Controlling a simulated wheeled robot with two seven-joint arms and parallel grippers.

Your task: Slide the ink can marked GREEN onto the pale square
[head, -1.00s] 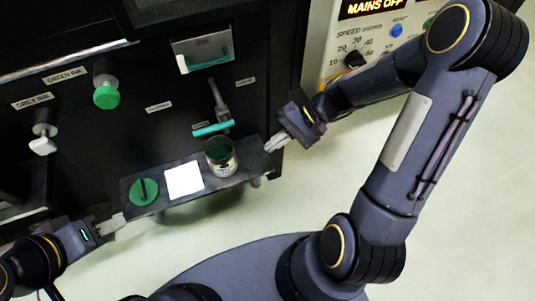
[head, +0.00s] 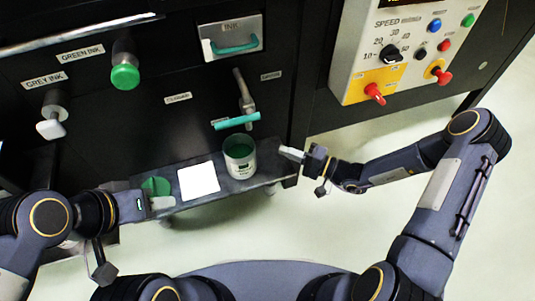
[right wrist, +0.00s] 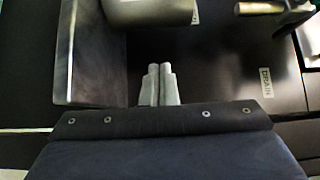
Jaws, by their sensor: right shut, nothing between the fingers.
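The ink can (head: 239,166) is pale and upright, with an open top showing green ink. Its label is too small to read in the head view. It stands on a dark shelf (head: 268,176), just right of the white pale square (head: 198,181) and off it. My right gripper (head: 290,153) is shut and empty at the shelf's right end, apart from the can. In the right wrist view its fingertips (right wrist: 158,72) are together below the can's side (right wrist: 150,14). My left gripper (head: 160,203) is at the shelf's left end; whether its jaws are open is unclear.
A green lid (head: 155,186) lies left of the square, partly hidden by my left gripper. A drain valve with a teal handle (head: 237,122) juts out above the can. A green knob (head: 124,77) and a control panel (head: 400,52) are further back.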

